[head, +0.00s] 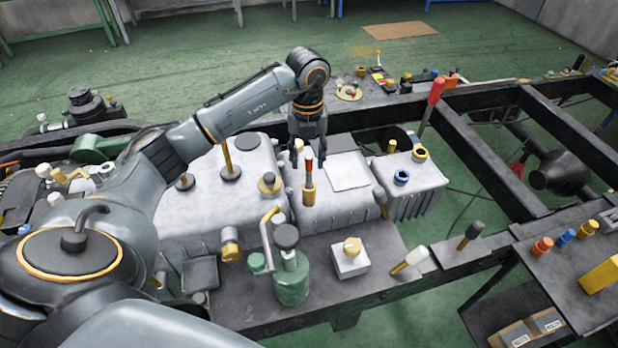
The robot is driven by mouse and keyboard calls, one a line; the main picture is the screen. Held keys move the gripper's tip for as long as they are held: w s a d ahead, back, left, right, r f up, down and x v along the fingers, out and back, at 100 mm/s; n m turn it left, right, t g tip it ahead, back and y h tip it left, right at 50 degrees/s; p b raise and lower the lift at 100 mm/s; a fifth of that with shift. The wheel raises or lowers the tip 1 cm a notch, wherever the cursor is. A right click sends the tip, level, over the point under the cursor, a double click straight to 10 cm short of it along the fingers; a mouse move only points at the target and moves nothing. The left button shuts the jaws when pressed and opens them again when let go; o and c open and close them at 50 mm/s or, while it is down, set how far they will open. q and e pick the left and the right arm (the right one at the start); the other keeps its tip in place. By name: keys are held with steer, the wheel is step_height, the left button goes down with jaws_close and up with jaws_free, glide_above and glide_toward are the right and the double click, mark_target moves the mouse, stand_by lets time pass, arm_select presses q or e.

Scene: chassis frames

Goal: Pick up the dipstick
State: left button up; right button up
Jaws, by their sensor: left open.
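What looks like the dipstick (309,165) stands upright, with a dark-topped red-orange handle, in a brass-coloured tube (308,196) on the grey engine block. My left gripper (308,154) points down from above, its fingers open at about the height of the handle's top in the picture. The handle shows between or just in front of the fingers; I cannot tell whether they touch it or how far behind it they are. The lower part of the dipstick is hidden in the tube. My right gripper is not in view.
A brass rod (227,155) rises from the block at left. A grey box (411,180) with yellow and blue caps stands at right. A green pump-like can (291,275) and a white box with a yellow knob (350,258) stand in front. A red-handled tool (432,105) leans on the black frame.

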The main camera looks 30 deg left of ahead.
mark_target(309, 176)
arm_select(q)
steer(key=shift+f, duration=0.5)
steer(key=shift+s+d+f+p, duration=0.15)
steer(key=shift+f+p, duration=0.2)
steer(key=shift+f, duration=0.2)
steer(key=shift+d+f+p, duration=0.1)
steer(key=shift+f+p, duration=0.25)
steer(key=shift+f, duration=0.2)
step_height(309, 176, down, 2)
steer(key=shift+f+p, duration=0.25)
steer(key=shift+p, duration=0.05)
steer(key=shift+f, duration=0.4)
steer(key=shift+c, duration=0.3)
jaws_close()
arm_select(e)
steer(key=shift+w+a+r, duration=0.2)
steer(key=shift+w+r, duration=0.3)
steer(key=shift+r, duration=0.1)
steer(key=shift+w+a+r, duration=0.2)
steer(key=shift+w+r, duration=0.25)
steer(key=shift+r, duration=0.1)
